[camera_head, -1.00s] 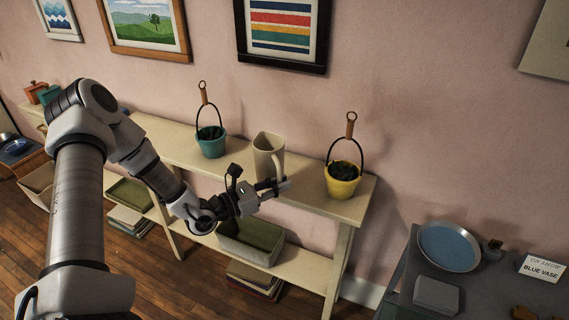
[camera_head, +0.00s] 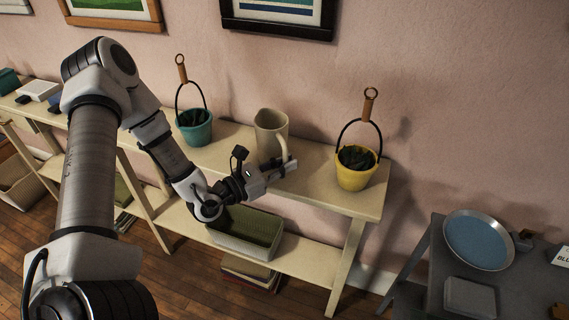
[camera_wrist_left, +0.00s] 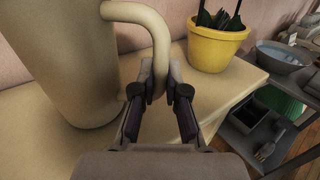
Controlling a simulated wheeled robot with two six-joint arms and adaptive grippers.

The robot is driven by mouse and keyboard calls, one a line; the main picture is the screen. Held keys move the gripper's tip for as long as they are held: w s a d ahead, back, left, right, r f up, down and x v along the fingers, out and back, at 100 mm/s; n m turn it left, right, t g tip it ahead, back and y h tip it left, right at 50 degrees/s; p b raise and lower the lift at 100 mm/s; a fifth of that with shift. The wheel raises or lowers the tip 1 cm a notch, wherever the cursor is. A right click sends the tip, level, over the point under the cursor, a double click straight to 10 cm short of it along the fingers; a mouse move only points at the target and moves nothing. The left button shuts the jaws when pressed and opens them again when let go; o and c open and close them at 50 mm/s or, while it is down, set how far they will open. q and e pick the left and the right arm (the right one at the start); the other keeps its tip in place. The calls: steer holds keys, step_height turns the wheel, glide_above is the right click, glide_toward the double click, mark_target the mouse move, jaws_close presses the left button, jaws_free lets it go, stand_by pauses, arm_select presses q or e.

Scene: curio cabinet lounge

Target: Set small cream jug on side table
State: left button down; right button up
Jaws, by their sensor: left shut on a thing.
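The cream jug (camera_head: 268,130) is at the long cream shelf table (camera_head: 320,192), between two small buckets. My left gripper (camera_head: 284,165) is shut on the jug's handle, on the right side of the jug. In the left wrist view the handle comes down between the two fingers (camera_wrist_left: 158,88), and the jug's body (camera_wrist_left: 68,60) is upright at the left. Whether its base touches the tabletop is unclear. A grey table (camera_head: 438,262) stands at the lower right; which table is the side table is not marked. My right gripper is out of view.
A teal bucket (camera_head: 196,130) stands left of the jug and a yellow bucket (camera_head: 353,178) right, both with tall hoop handles. The grey table holds a blue round tray (camera_head: 476,240) and a grey box (camera_head: 469,298). A basket (camera_head: 240,241) sits on the lower shelf.

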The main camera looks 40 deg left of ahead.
arm_select(q)
steer(key=shift+a+f, duration=0.1)
steer(key=shift+f, duration=0.2)
steer(key=c, duration=1.2)
jaws_free()
steer(key=shift+w+a, duration=0.1)
steer(key=shift+a, duration=0.1)
steer(key=shift+r, duration=0.1)
steer(key=shift+d, duration=0.15)
